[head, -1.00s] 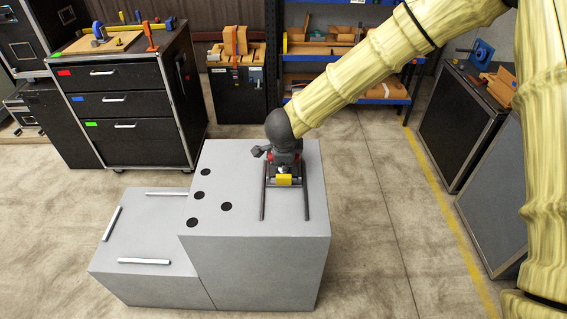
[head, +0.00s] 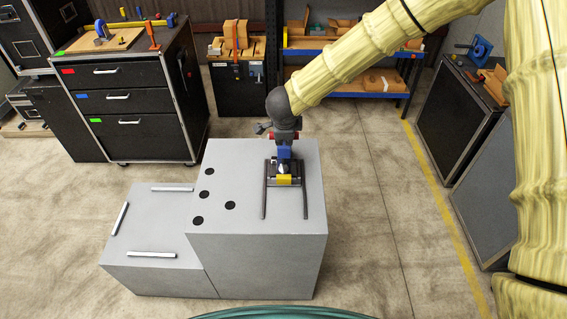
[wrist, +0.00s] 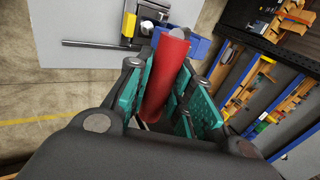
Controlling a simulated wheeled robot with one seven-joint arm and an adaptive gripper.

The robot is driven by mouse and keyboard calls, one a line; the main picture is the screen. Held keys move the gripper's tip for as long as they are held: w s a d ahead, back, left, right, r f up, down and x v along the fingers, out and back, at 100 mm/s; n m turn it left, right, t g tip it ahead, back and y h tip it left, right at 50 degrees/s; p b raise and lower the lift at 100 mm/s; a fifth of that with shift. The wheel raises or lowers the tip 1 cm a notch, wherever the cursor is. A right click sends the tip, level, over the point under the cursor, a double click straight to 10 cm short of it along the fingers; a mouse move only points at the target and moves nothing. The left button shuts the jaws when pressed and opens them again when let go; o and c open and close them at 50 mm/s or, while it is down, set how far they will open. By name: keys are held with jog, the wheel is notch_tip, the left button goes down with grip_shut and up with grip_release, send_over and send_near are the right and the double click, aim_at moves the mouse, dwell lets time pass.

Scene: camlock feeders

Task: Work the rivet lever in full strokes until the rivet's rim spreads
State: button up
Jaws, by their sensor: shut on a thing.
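The rivet lever has a red handle (wrist: 166,75) and a blue arm (head: 284,153). It stands on a dark base with a yellow block (head: 284,180) in front, on top of the grey bench (head: 255,255). My gripper (head: 285,134) is above the back of this base. In the wrist view its teal-padded fingers (wrist: 160,100) are closed around the red handle, whose far end sticks out past them. The yellow block also shows in the wrist view (wrist: 129,24). The rivet's rim is too small to make out.
Two dark rails (head: 265,195) run forward from the base. Several black discs (head: 230,205) lie to its left. A lower grey step (head: 140,215) with white bars adjoins on the left. A black drawer cabinet (head: 135,100) and loaded shelves (head: 350,85) stand behind.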

jog(key=shift+w+r, duration=1.1)
jog(key=shift+w, duration=0.3)
jog(key=shift+w+r, duration=1.05)
jog(key=shift+w, duration=0.3)
jog(key=o, duration=1.6)
jog(key=shift+f, duration=0.1)
jog(key=shift+o, duration=0.2)
jog(key=v, duration=0.8)
